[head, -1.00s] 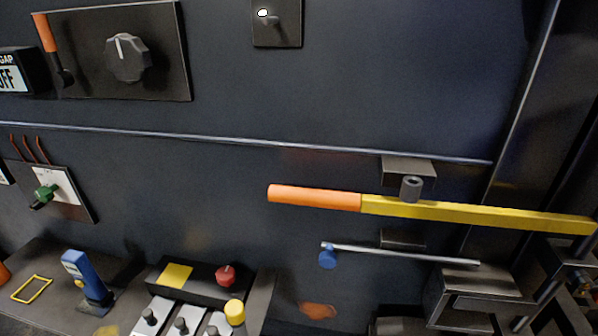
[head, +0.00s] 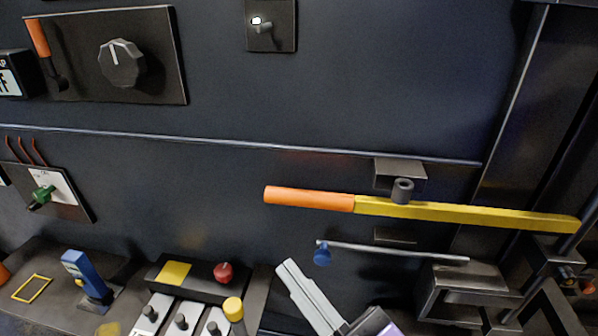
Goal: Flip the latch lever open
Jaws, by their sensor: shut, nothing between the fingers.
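A long yellow lever bar (head: 470,213) with an orange grip (head: 308,199) lies almost level across the dark panel. It sits close to a grey cylinder (head: 403,191) on a bracket. Below it, a thin metal rod (head: 395,252) with a blue knob (head: 322,256) runs to a dark block (head: 470,283) at the lower right. The task's words do not settle which of these is the latch lever. My gripper (head: 289,267) enters from the bottom edge, its pale fingers shut and empty. It shows below and left of the blue knob, apart from both levers in the picture.
A control box with a red knob (head: 223,272) and a yellow knob (head: 233,309) stands left of my gripper. A blue handle (head: 88,276) rises from the ledge farther left. A long thin rail (head: 250,143) crosses the panel above. The panel between rail and grip is clear.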

